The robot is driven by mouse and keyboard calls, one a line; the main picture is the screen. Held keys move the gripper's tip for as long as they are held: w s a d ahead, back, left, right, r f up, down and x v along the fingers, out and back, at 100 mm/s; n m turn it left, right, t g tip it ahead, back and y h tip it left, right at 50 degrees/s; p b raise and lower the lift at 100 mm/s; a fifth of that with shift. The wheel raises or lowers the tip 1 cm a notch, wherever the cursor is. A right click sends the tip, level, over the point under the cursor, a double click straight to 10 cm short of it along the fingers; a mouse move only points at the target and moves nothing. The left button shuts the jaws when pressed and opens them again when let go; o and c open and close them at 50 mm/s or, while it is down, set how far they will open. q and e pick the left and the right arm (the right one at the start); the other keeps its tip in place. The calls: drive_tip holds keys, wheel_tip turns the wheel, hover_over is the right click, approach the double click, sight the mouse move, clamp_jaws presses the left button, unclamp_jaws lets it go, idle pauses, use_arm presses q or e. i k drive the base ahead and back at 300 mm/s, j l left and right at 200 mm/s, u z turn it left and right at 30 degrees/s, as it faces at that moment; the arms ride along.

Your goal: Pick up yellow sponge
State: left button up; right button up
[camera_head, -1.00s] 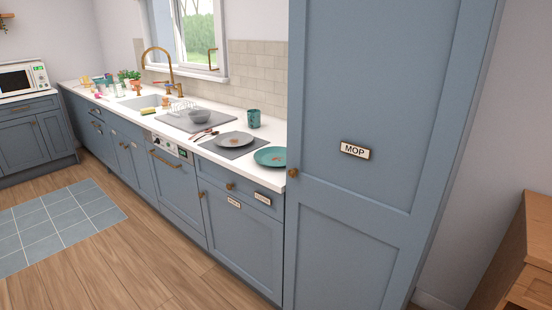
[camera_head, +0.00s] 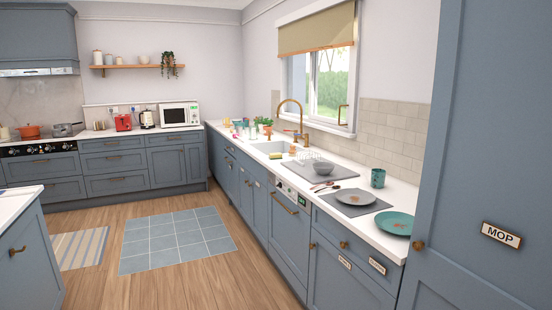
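A small yellow-green block that looks like the sponge (camera_head: 275,155) lies on the white counter (camera_head: 345,215) at the front edge of the sink (camera_head: 270,146). It is far off and small in the head view. Neither of my grippers is in view.
A tall blue MOP cupboard (camera_head: 480,150) fills the right side. The wooden floor (camera_head: 215,285) before the counter is clear, with a tiled blue mat (camera_head: 175,240).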

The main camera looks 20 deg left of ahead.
sight(278, 155)
drive_tip(key=i+j+u, duration=0.35)
drive_tip(key=i+u, duration=0.35)
drive_tip(key=i, duration=0.15)
